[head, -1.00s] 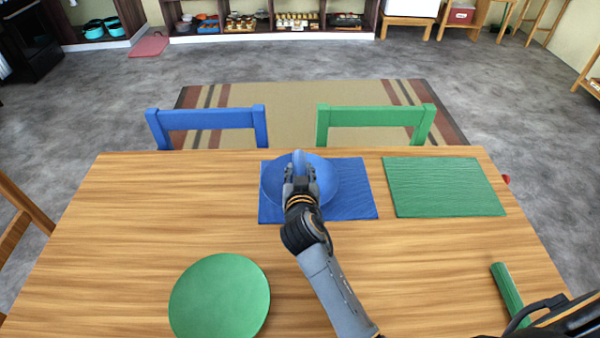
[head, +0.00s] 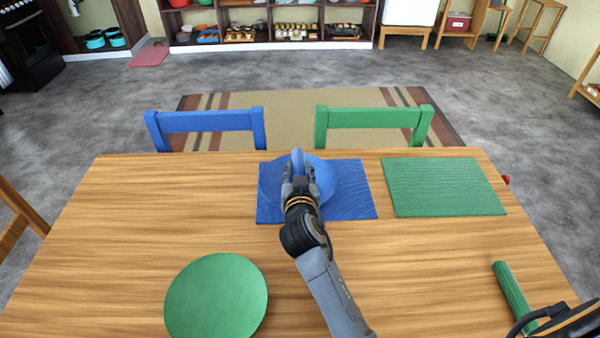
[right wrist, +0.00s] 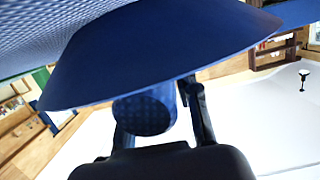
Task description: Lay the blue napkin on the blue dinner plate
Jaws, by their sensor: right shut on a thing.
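The blue dinner plate (head: 327,186) lies on a blue placemat (head: 360,205) at the far side of the table, in front of the blue and green chairs. My right gripper (head: 299,172) is over the plate and shut on the rolled blue napkin (head: 297,158), whose far end shows beyond the fingers. In the right wrist view the round end of the napkin (right wrist: 146,115) sits between the two fingers, close against the dark blue plate (right wrist: 160,50). I cannot tell whether the napkin touches the plate.
A green placemat (head: 443,187) lies to the right. A green plate (head: 217,297) is at the near left, and a green roll (head: 513,289) lies at the near right. A blue chair (head: 207,122) and a green chair (head: 372,118) stand behind the table. The table's left part is bare.

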